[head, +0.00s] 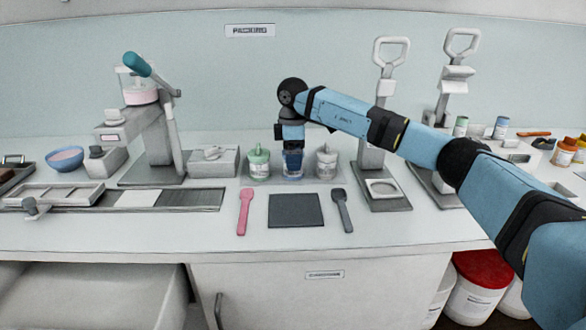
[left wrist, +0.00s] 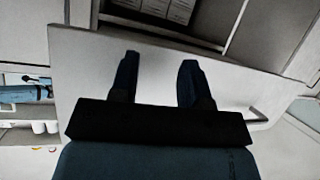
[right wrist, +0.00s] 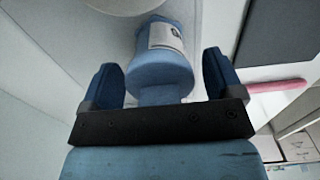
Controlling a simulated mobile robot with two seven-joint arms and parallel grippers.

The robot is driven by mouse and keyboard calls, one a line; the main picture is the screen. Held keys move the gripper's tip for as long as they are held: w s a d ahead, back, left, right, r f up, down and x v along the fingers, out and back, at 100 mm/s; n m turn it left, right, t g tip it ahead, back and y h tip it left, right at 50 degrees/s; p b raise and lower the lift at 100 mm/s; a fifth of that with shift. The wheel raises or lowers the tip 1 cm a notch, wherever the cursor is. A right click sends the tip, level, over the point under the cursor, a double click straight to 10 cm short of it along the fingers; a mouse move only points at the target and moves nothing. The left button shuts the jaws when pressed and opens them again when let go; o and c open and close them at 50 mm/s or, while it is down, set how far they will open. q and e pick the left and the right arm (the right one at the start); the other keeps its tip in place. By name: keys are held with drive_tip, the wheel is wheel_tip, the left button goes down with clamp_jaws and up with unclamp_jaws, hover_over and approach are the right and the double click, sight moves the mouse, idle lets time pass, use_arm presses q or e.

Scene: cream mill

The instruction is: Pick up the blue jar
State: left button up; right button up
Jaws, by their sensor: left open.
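The blue jar (head: 292,168) stands upright on the counter between a jar with a green lid (head: 258,164) and a jar with a pale grey lid (head: 326,163). My right gripper (head: 292,149) points down over the blue jar. In the right wrist view, the blue jar (right wrist: 160,72), with a white label, lies between the two open fingers of my right gripper (right wrist: 161,68), with narrow gaps beside it. My left gripper (left wrist: 158,68) shows only in the left wrist view, open and empty, in front of a pale panel.
A dark mat (head: 296,211) lies in front of the jars, with a pink spoon (head: 244,209) and a dark grey spoon (head: 342,208) beside it. A lever press (head: 155,130) stands left. A press with a loop handle (head: 376,150) stands right, behind my right arm.

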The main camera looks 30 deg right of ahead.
drive_tip(key=c, duration=0.5)
drive_tip(key=shift+r, duration=0.1)
